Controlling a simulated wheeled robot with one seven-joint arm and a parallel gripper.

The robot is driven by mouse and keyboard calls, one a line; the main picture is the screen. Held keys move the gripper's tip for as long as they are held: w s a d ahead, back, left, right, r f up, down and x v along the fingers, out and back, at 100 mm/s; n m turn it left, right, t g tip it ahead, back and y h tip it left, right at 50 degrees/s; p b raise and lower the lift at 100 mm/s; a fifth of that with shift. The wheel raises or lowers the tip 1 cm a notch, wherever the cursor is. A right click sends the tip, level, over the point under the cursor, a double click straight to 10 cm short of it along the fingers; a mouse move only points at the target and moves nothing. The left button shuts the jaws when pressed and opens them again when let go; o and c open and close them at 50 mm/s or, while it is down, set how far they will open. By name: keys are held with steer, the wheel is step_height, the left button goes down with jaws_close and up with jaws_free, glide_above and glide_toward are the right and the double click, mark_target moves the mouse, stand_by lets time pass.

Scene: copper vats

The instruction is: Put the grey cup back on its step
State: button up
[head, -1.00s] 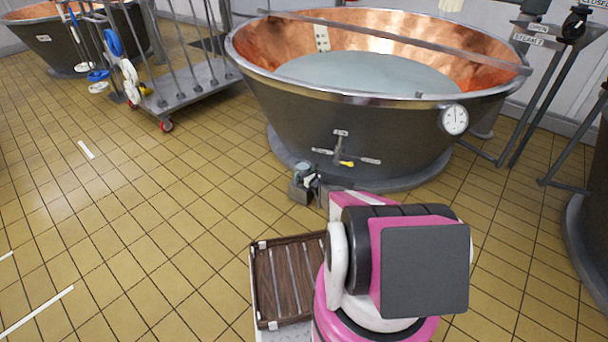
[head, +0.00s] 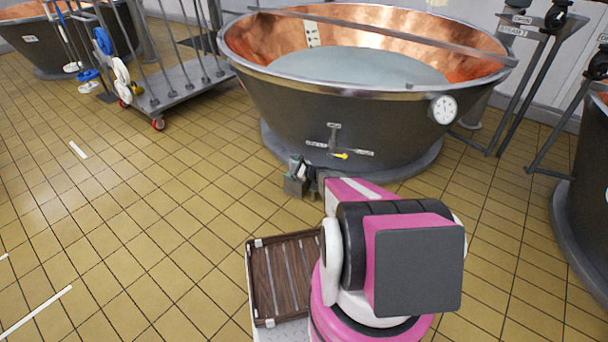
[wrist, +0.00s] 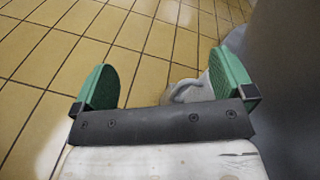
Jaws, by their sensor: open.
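My gripper (wrist: 165,70) is open in the wrist view, with its green pads wide apart. A pale grey rounded thing (wrist: 186,91), which looks like the grey cup, shows beside the inner side of the right finger. It is partly hidden by the finger and the dark gripper bar, and I cannot tell whether they touch. In the head view my gripper (head: 304,172) is low in front of the big copper vat. A small grey block (head: 296,186), possibly the step, is beside it near the vat's foot. The cup is not clear there.
The copper vat (head: 330,120) stands close beyond my gripper, with a yellow-handled tap (head: 340,156) and a gauge. A brown slatted tray (head: 255,285) is beside my arm. A wheeled trolley (head: 185,92) stands at the back left.

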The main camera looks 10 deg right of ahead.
steer(key=s+a+r+n+g+h, duration=0.1)
steer(key=s+a+r+n+g, duration=0.3)
steer(key=s+r+n, duration=0.4)
steer(key=s+a+r+n+g+h, duration=0.1)
steer(key=s+a+r+n+g, duration=0.4)
steer(key=s, duration=0.5)
steer(key=s+d+r+n+g+h, duration=0.1)
steer(key=s+d+r+n+h, duration=0.2)
steer(key=s+r, duration=0.3)
steer(key=s+d+r+n+g+h, duration=0.1)
steer(key=s+d+r+n+h, duration=0.3)
steer(key=s, duration=0.6)
step_height(320, 180, up, 4)
steer(key=n+h, duration=0.1)
steer(key=h, duration=0.1)
steer(key=shift+s+f+n+h, duration=0.2)
steer(key=shift+s+n+h, duration=0.1)
steer(key=shift+n, duration=0.1)
